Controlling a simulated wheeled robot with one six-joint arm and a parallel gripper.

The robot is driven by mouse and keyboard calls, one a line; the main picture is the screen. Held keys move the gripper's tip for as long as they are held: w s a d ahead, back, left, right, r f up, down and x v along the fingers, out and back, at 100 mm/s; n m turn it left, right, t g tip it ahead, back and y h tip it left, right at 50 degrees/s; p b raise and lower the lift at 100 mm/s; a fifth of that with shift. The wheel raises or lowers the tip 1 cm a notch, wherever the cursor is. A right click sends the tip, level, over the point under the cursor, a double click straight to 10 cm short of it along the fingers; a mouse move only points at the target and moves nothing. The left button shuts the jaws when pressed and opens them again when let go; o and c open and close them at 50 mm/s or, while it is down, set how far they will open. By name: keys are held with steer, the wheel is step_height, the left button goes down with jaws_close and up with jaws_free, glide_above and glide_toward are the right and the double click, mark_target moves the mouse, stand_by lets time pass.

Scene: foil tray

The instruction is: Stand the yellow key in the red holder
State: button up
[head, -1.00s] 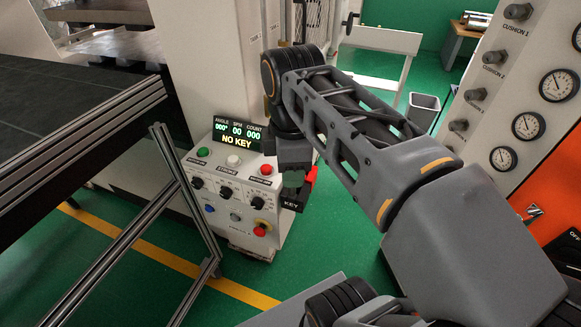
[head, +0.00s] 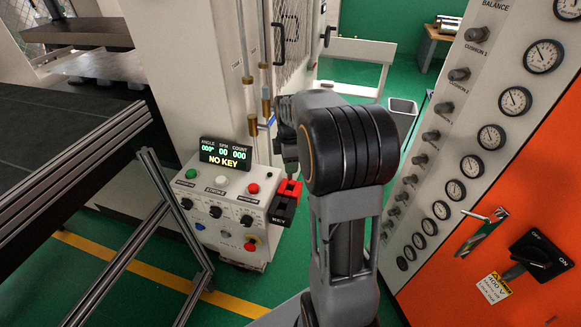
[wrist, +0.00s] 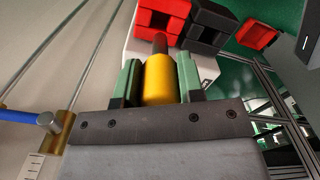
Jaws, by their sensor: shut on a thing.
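My gripper (wrist: 160,82) is shut on the yellow key (wrist: 159,78), a yellow cylinder with a dark brownish tip, held between two green pads. In the wrist view the tip points at the red holder (wrist: 181,10), a block with a dark square opening. The tip overlaps the holder's near edge; I cannot tell whether they touch. In the head view the red holder (head: 291,187) sits at the right edge of the control box, with my gripper (head: 289,163) just above it. The key is hidden there behind my arm.
A black block marked KEY (head: 281,210) adjoins the red holder. The control box (head: 222,203) has buttons, knobs and a display (head: 225,153) reading NO KEY. Brass-ended rods (head: 266,105) rise behind it. An orange panel (head: 500,250) with gauges stands at right.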

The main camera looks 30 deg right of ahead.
mark_target(290, 179)
steer(key=shift+f+b, duration=2.65)
steer(key=shift+f, duration=0.85)
steer(key=o, duration=1)
steer(key=shift+o, duration=0.2)
step_height(290, 179, up, 14)
steer(key=shift+f, duration=0.1)
